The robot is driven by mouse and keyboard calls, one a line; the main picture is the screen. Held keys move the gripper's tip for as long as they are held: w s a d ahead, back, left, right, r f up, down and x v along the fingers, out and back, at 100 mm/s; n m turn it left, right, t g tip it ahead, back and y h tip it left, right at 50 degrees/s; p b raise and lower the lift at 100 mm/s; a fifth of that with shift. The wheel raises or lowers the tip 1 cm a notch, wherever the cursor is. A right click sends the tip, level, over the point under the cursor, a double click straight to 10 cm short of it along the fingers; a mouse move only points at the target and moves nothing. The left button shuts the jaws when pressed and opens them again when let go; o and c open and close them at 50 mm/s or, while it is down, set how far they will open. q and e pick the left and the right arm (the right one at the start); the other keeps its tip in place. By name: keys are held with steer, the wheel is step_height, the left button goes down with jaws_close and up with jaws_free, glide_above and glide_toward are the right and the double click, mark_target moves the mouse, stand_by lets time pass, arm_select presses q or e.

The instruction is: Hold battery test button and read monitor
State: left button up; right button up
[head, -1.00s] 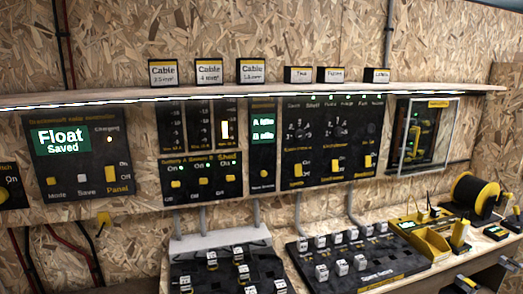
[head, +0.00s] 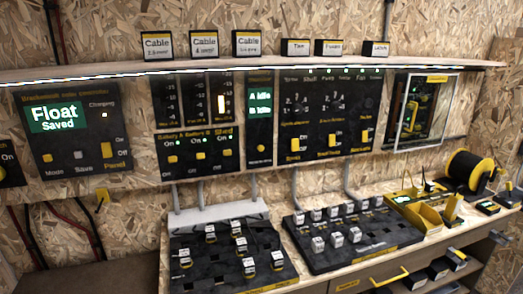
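The battery panel (head: 198,158) is black, with yellow switches and small green lights under its Battery A, Battery B and Shed labels. Above it are meter columns, one with a lit orange-white bar (head: 221,104). To its right is a narrow black monitor panel (head: 261,127) with green two-line readouts (head: 260,104), too blurred to read surely. A round yellow button (head: 261,148) sits low on that panel; its label is unreadable. A larger left panel (head: 88,150) has a green screen (head: 55,116) reading "Float Saved". Neither of my grippers is in view.
A lit shelf (head: 110,78) with small labelled boxes runs above the panels. Below, black boards (head: 222,277) with several small labelled blocks lie on the bench. A yellow tray (head: 417,215) and cable spool (head: 466,170) are at right. A drawer's yellow handle (head: 390,276) shows below.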

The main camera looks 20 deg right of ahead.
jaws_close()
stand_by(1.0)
